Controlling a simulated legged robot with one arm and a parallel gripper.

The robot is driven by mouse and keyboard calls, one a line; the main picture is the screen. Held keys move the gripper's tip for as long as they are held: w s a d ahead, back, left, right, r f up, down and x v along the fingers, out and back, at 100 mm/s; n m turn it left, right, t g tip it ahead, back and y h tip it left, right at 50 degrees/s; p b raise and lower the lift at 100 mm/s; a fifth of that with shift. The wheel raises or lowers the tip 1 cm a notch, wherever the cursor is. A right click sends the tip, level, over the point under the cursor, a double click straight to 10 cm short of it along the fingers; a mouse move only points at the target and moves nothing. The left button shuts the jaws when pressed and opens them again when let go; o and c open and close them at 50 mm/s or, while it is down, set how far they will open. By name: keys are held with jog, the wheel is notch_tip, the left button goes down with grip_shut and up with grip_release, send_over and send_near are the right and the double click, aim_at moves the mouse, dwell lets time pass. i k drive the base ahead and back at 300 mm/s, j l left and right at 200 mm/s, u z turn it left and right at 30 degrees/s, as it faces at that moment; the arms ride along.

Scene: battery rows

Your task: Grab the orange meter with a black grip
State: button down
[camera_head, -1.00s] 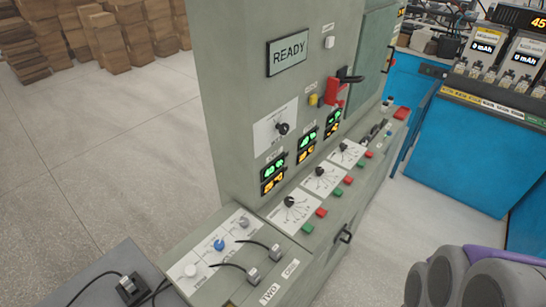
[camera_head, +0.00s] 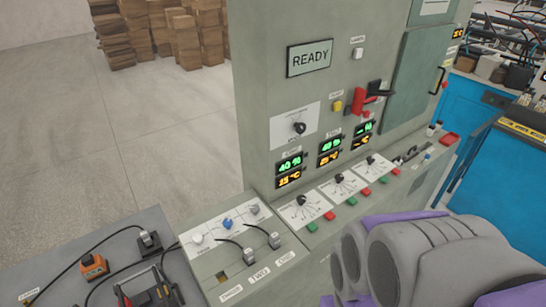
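A small orange device with a black top part (camera_head: 94,266) sits on the grey bench at the lower left. It looks like the orange meter, but it is too small for me to read its face or be sure of its grip. Black cables run beside it. Rounded grey and purple parts at the lower right look like my own arm. No gripper fingertips show, and nothing is seen touching the orange device.
A black device with red parts (camera_head: 150,292) and a black plug block (camera_head: 149,242) share the grey bench (camera_head: 60,285). The grey-green control cabinet (camera_head: 350,80) with its READY screen (camera_head: 310,58) stands behind. Open floor (camera_head: 150,120) lies behind the bench.

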aim_at(91, 266)
jog(key=u, duration=1.8)
jog(key=i+j+u, duration=0.4)
jog(key=i+j, duration=0.2)
jog(key=i, duration=0.2)
